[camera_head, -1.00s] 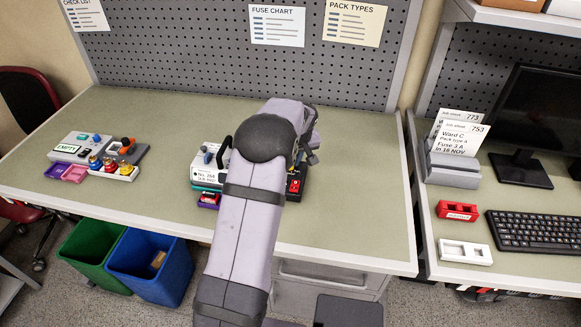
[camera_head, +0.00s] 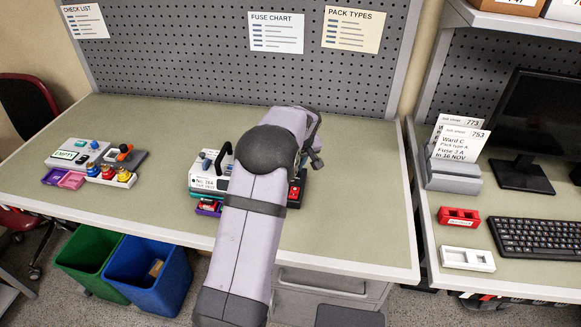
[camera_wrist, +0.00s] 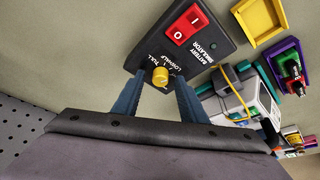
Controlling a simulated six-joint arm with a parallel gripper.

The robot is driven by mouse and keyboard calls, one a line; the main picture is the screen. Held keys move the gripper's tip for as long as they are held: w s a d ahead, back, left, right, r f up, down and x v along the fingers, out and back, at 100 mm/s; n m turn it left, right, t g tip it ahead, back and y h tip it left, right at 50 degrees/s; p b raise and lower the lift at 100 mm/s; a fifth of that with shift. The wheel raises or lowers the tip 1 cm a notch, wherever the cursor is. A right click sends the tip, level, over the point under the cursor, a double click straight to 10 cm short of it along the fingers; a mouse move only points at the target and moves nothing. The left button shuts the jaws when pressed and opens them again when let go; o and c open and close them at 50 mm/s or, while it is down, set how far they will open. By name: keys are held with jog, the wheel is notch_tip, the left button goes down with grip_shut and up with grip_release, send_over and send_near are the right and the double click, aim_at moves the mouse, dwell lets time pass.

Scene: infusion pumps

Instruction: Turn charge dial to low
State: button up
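The charge dial (camera_wrist: 161,76) is a small yellow knob on the black battery simulator box (camera_wrist: 214,62), with FULL, HALF and LOW printed beside it. In the wrist view, the blue fingers of my gripper (camera_wrist: 159,88) are open, one on each side of the dial, with gaps visible between them and the knob. I cannot tell how far above the panel the fingertips are. The dial's exact pointing is too small to read. In the head view, my arm hides the dial and most of the box; its red switch (camera_head: 294,192) shows at the arm's right.
A white pump (camera_head: 205,182) with a dark handle stands just left of my arm. A yellow tray (camera_wrist: 262,18) and a purple tray (camera_wrist: 287,62) lie near the box in the wrist view. The bench's right side is clear.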

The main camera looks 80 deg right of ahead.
jog(key=b+v, duration=0.2)
jog(key=v, duration=0.5)
dwell(0.3)
jog(key=shift+s+a+r, duration=0.1)
jog(key=w+a+f+n+y, duration=0.3)
jog(key=w+a+n, duration=0.2)
jog(key=w+a, duration=2.35)
jog(key=w+a+f+n+g, duration=0.1)
jog(key=a+f+n, duration=0.15)
jog(key=a, duration=1.15)
jog(key=s+a+f+n, duration=0.1)
jog(key=s+a+n, duration=0.1)
jog(key=s+a, duration=0.2)
jog(key=s+a+f+n+g, duration=0.1)
jog(key=s+a, duration=0.3)
jog(key=a, duration=0.6)
jog(key=shift+a+n+y, duration=0.2)
jog(key=shift+n+y, duration=0.1)
jog(key=shift+n, duration=0.05)
